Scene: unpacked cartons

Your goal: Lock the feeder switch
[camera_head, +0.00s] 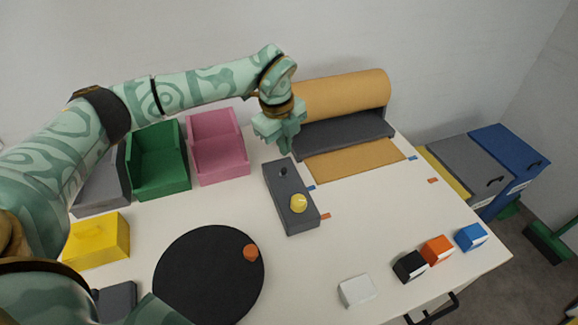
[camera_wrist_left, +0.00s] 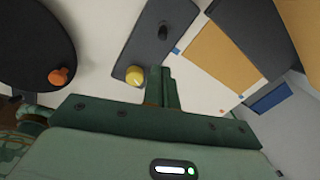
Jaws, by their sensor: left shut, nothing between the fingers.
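A dark grey control box (camera_head: 284,217) lies on the white table, with a small black toggle (camera_head: 283,172) at its far end and a round yellow knob (camera_head: 298,203) nearer its front end. I cannot tell whether the toggle or the knob is the locking part. My left gripper (camera_head: 285,150) is shut and empty, pointing down just beyond the toggle end of the box. In the left wrist view, the shut fingers (camera_wrist_left: 162,88) show near the yellow knob (camera_wrist_left: 135,76) and the black toggle (camera_wrist_left: 163,31) on the box (camera_wrist_left: 150,52). My right gripper is not in view.
A brown paper roll (camera_head: 345,100) stands at the back. Green (camera_head: 157,165) and pink (camera_head: 217,155) bins are at the back left. A black disc (camera_head: 205,285) with an orange knob (camera_head: 251,253) lies at front left. Several small coloured blocks (camera_head: 437,249) line the right front.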

